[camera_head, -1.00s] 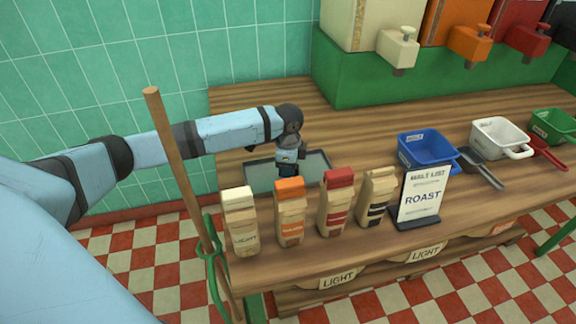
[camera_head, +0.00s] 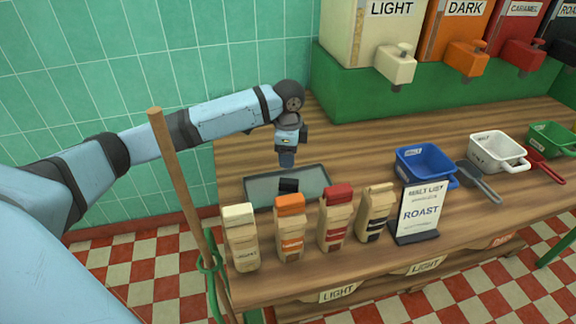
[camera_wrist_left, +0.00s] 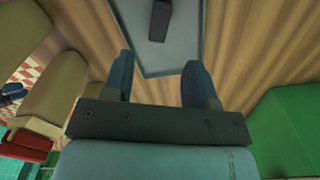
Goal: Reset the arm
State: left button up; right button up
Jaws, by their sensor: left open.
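My left gripper (camera_head: 287,160) hangs over the back edge of a grey tray (camera_head: 262,190), pointing down. In the left wrist view its two blue fingers (camera_wrist_left: 160,82) are apart with nothing between them. A small black object (camera_head: 289,185) lies on the tray, below and apart from the fingers. The black object (camera_wrist_left: 160,18) and the tray (camera_wrist_left: 190,40) also show at the top of the left wrist view. My right gripper is in neither view.
Several paper bags (camera_head: 291,229) stand along the front edge, beside a roast sign (camera_head: 421,212). A blue bin (camera_head: 424,163), white bin (camera_head: 497,152) and green bin (camera_head: 551,138) stand right. Dispensers (camera_head: 396,64) line the back. A wooden pole (camera_head: 180,185) rises at the front left.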

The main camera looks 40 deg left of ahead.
pick_arm(q)
jog(key=shift+r, duration=0.9)
